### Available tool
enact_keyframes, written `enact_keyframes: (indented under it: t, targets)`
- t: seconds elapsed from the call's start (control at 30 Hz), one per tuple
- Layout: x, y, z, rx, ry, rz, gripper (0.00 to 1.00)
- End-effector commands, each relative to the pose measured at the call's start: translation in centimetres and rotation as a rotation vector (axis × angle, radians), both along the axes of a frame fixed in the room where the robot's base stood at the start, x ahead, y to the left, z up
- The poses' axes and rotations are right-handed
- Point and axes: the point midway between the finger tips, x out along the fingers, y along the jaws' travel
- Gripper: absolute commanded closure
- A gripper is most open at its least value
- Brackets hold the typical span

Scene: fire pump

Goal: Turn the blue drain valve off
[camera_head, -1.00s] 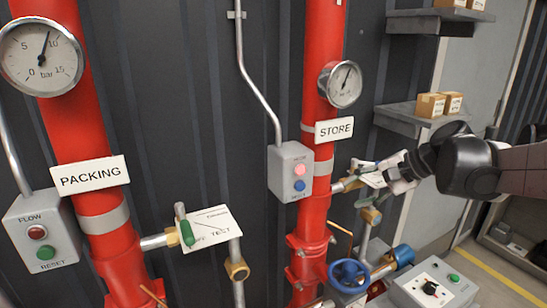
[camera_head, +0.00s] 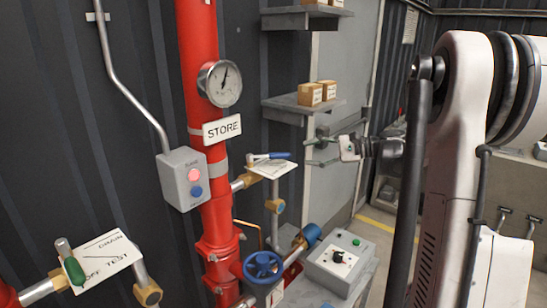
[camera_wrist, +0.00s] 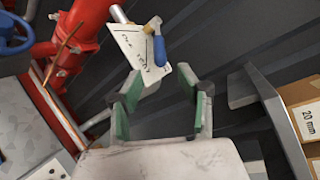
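The blue valve lever (camera_head: 270,156) sits over a white label plate (camera_head: 274,169) on a brass fitting beside the red STORE pipe. It points right, along the plate's far edge.
A blue handwheel (camera_head: 263,266) and a grey control box (camera_head: 340,257) are below. Shelves with cartons (camera_head: 318,92) stand behind my gripper; a shelf edge (camera_wrist: 285,125) is close on the right in the wrist view. A green-handled valve (camera_head: 73,268) is at lower left.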

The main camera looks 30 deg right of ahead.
Motion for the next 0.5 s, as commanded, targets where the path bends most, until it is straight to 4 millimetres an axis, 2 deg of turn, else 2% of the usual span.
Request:
enact_keyframes:
  t: [0.5]
  targets:
    - [6.1, 6.8, -1.9, -0.001, 0.001, 0.003, 0.64]
